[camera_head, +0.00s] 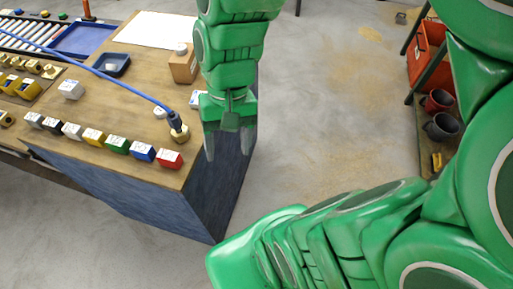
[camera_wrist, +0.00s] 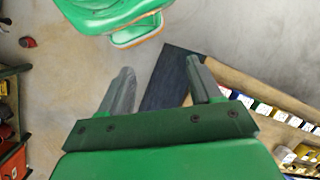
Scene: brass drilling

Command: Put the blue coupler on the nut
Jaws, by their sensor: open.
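The blue coupler (camera_head: 175,118) is the dark blue end of a blue hose (camera_head: 120,78), near the right edge of the wooden bench in the head view. A brass nut (camera_head: 180,133) shows directly below it; I cannot tell whether the two are joined or just touching. My gripper (camera_head: 228,146) hangs pointing down, right of the coupler and beyond the bench's right edge. It is open and empty, with its two fingers apart in the wrist view (camera_wrist: 160,72). The coupler cannot be made out in the wrist view.
Several coloured blocks, including a red block (camera_head: 169,159), line the bench's front edge. A cardboard box (camera_head: 184,66) stands behind the coupler. More brass fittings (camera_head: 48,72) sit at the left. A shelf with mugs (camera_head: 441,126) stands far right. The floor (camera_head: 325,120) between is clear.

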